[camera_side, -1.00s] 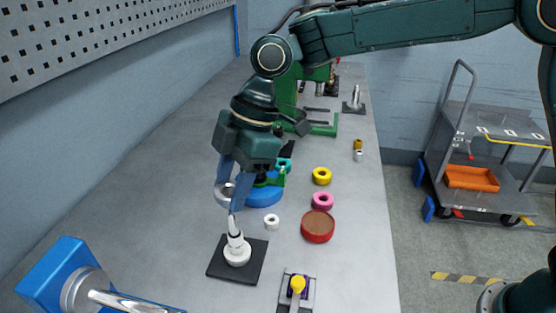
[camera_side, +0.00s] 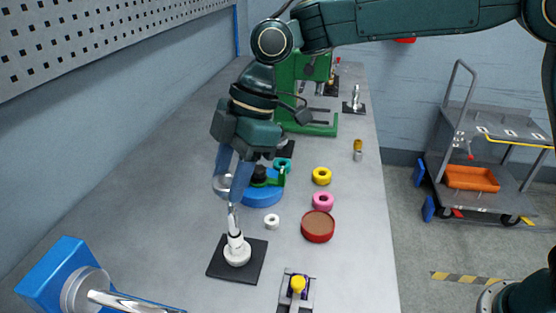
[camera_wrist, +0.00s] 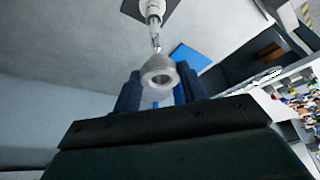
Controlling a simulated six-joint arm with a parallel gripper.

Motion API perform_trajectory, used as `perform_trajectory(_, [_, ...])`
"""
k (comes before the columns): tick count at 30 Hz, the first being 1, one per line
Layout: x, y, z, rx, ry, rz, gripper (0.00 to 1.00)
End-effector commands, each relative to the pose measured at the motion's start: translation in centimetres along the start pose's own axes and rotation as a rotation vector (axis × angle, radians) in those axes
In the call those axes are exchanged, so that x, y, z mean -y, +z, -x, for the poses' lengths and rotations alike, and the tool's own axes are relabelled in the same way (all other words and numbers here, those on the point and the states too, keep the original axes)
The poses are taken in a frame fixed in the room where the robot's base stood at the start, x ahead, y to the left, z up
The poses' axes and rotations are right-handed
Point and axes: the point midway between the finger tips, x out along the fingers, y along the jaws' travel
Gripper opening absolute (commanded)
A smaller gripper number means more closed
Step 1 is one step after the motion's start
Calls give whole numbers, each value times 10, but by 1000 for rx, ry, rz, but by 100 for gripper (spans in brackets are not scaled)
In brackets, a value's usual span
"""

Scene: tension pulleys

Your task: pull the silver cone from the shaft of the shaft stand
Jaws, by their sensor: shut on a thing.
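The silver cone (camera_wrist: 157,74) is held between my gripper's fingers (camera_wrist: 158,92) in the wrist view, its round hole facing the camera. In the side view, my gripper (camera_side: 232,180) is just above the shaft stand (camera_side: 224,262), with part of the cone (camera_side: 220,183) showing as a pale ring at the fingers. The stand has a black square base and an upright silver shaft with a white collar (camera_side: 236,252). The shaft's tip (camera_wrist: 156,42) also shows beyond the cone in the wrist view. The cone appears off the shaft; the exact gap is hard to tell.
A white ring (camera_side: 272,222), blue disc (camera_side: 262,197), red round tray (camera_side: 332,228), pink ring (camera_side: 323,201) and yellow ring (camera_side: 321,176) lie nearby. A blue-ended motor (camera_side: 65,270) and a yellow-topped fixture (camera_side: 297,284) stand in front. The bench's left side is clear.

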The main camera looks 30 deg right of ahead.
Motion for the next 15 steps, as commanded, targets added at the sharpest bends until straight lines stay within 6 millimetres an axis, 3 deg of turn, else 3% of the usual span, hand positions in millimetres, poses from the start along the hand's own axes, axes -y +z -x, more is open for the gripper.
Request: perform_trajectory(15, [0, -11, 27, -2, 2, 2, 18])
